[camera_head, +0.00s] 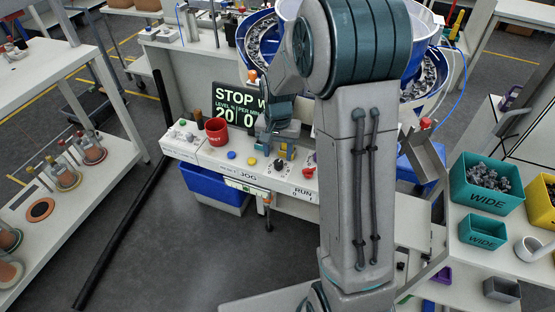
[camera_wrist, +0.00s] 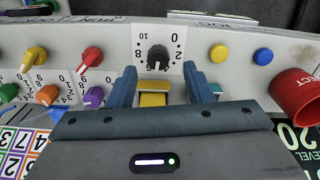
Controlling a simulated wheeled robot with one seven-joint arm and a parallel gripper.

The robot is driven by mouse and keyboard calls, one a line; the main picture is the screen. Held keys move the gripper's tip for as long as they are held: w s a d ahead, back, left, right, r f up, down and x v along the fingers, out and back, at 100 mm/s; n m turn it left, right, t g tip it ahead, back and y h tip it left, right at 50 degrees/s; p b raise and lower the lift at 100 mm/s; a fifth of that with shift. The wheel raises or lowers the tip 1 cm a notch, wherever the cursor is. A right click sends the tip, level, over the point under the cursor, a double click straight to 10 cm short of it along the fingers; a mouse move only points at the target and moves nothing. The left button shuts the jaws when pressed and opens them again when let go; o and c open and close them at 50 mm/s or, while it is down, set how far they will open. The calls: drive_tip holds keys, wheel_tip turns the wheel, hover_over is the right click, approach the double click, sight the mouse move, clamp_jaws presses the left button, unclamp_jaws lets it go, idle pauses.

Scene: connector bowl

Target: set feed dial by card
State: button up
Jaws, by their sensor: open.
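The feed dial is a black knob (camera_wrist: 158,58) on a white plate with numbers from 0 to 10. In the head view the dial (camera_head: 279,165) is on the front of the white console. Where its pointer stands is too small to read. My gripper (camera_wrist: 161,82) is open, its two blue fingers apart on either side below the dial in the wrist view; I see no contact. A yellow block (camera_wrist: 153,94) shows between the fingers. In the head view my gripper (camera_head: 281,150) is just behind the dial. A card with coloured, numbered squares (camera_wrist: 18,148) is partly visible at lower left.
Yellow (camera_wrist: 219,53) and blue (camera_wrist: 263,56) buttons and a red cup (camera_wrist: 298,95) stand beside the dial. Several coloured knobs, including a red one (camera_wrist: 91,58), are on the other side. A display (camera_head: 238,108) stands behind the console. The floor in front (camera_head: 190,265) is clear.

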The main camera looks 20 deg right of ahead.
sight(278, 161)
drive_tip(key=shift+d+f, duration=0.1)
drive_tip(key=shift+f, duration=2.1)
drive_tip(key=shift+c, duration=0.3)
drive_tip(key=c, duration=0.9)
drive_tip(key=shift+n, duration=0.6)
drive_tip(key=o, duration=1)
drive_tip(key=shift+c, duration=0.2)
drive_tip(key=shift+r, duration=0.15)
